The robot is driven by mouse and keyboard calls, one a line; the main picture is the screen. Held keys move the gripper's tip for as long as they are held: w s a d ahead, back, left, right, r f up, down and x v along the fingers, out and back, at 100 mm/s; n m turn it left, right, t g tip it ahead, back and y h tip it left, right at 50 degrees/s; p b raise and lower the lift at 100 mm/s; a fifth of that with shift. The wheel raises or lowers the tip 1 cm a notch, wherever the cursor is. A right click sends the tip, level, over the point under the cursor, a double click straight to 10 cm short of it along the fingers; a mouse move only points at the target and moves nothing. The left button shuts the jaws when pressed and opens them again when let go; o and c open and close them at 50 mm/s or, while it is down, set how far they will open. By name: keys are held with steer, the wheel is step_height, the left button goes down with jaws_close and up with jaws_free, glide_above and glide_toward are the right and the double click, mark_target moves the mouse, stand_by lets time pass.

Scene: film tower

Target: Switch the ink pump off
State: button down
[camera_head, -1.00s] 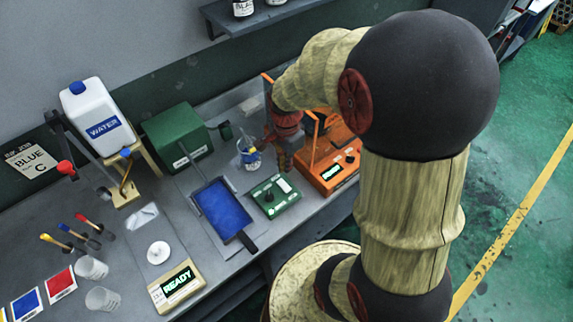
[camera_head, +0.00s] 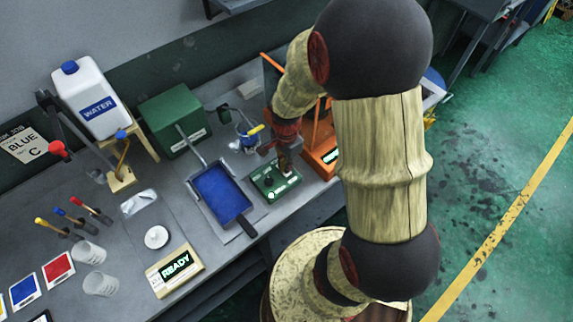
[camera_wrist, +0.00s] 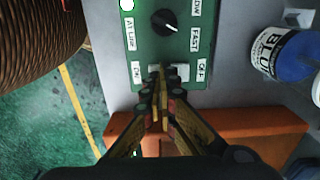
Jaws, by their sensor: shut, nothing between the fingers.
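The green control box (camera_head: 262,190) stands on the bench right of the blue tray. The wrist view shows its face (camera_wrist: 125,80) close up, with a black knob (camera_wrist: 164,23) marked FAST, a lit round lamp (camera_wrist: 127,4) labelled AT LINE, and a pale rocker switch (camera_wrist: 183,72) between the ON label (camera_wrist: 137,70) and the OFF label (camera_wrist: 201,70). My gripper (camera_wrist: 162,74) is shut and empty, its tips over the switch and hiding its middle. I cannot tell whether they touch it or which way it is tipped. In the head view my gripper (camera_head: 287,172) is above the box.
An orange machine (camera_head: 322,160) stands just right of the box. A blue-labelled pot (camera_wrist: 282,52) is close by on the OFF side. The blue tray (camera_head: 220,192), a green housing (camera_head: 172,118), a water jug (camera_head: 93,100) and a READY sign (camera_head: 175,272) stand farther left.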

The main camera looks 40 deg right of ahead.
steer(key=shift+s+f, duration=0.2)
steer(key=shift+f, duration=0.15)
steer(key=shift+w, duration=0.2)
steer(key=shift+w+r, duration=0.25)
steer(key=shift+w, duration=0.4)
steer(key=shift+r+p, duration=0.15)
steer(key=shift+p, duration=0.15)
steer(key=shift+r, duration=0.25)
step_height(320, 180, up, 13)
steer(key=s+p, duration=0.2)
steer(key=p, duration=0.2)
